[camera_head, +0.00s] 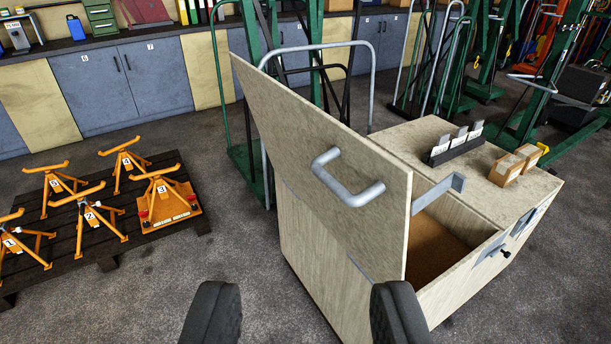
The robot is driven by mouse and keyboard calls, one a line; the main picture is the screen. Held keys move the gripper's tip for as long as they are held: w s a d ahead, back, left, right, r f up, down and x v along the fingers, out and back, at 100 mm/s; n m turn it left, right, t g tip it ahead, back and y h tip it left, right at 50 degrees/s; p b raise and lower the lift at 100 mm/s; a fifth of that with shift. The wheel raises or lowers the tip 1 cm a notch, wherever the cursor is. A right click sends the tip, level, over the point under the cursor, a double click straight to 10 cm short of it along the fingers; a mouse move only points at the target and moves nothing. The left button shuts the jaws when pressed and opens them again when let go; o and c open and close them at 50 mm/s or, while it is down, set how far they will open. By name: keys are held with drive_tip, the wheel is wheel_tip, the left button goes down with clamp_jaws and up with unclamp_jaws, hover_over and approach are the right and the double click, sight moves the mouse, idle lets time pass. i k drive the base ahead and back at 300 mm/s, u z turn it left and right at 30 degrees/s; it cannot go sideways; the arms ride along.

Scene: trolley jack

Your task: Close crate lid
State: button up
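The crate (325,265) is a pale wooden box standing on the floor right of centre. The brown inside of the crate shows through the opening. A metal latch bracket (438,192) sits by the lid's right edge. My gripper (305,318) is at the bottom of the picture, its two dark fingers wide apart and nothing between them. It appears nearer than the crate and apart from the lid and handle.
Orange stands (160,200) sit on a dark pallet (150,232) at left. Small boxes (513,164) and a card holder (455,146) lie on the crate's fixed top. Green trolleys (246,160) stand behind. Grey cabinets (120,85) line the back. Floor between pallet and crate is clear.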

sight(361, 193)
drive_tip(key=z, duration=0.05)
drive_tip(key=i, duration=0.6)
drive_tip(key=u, duration=0.1)
drive_tip(key=k, duration=0.5)
drive_tip(key=z, duration=1.1)
drive_tip(key=i, duration=0.65)
drive_tip(key=u, duration=1)
drive_tip(key=i, duration=0.25)
